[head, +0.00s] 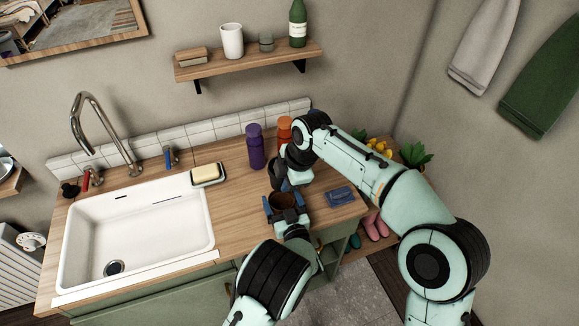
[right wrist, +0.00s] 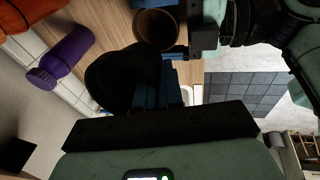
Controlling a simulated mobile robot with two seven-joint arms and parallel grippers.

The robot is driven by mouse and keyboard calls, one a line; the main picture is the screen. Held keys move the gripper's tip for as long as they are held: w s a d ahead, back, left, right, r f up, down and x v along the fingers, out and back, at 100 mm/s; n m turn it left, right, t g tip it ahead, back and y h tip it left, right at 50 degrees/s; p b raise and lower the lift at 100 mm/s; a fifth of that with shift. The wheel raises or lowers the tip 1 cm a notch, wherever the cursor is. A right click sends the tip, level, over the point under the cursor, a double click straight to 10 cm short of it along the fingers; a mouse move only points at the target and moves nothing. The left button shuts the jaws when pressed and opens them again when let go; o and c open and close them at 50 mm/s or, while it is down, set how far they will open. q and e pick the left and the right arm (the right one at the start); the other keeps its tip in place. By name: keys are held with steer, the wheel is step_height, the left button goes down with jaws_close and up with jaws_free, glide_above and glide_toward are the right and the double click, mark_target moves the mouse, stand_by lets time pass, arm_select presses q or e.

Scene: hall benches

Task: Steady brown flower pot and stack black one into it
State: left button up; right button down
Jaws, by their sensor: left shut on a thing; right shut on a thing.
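The brown flower pot (head: 283,201) stands on the wooden counter, to the right of the sink. My left gripper (head: 286,212) is shut on it, with its blue fingers around the pot. The black flower pot (head: 275,171) is just behind the brown pot, partly hidden by my right arm. My right gripper (head: 286,184) is shut on the black pot. In the right wrist view the black pot (right wrist: 118,80) fills the middle left, and the brown pot (right wrist: 157,29) is apart from it, beyond. I cannot tell how high the black pot is held.
A purple bottle (head: 255,147) and an orange bottle (head: 285,128) stand behind the pots. A blue folded cloth (head: 340,196) lies at the right. A soap dish (head: 207,175) sits by the white sink (head: 140,228). Counter between the sink and the pots is clear.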

steer(key=shift+a+f+h, duration=0.25)
steer(key=shift+f+h, duration=0.65)
steer(key=shift+f, duration=3.2)
steer(key=c, duration=1.2)
jaws_free()
step_height(320, 180, up, 12)
steer(key=s+d, duration=0.1)
steer(key=s, duration=0.1)
steer(key=shift+s+f, duration=0.15)
steer(key=shift+s, duration=0.05)
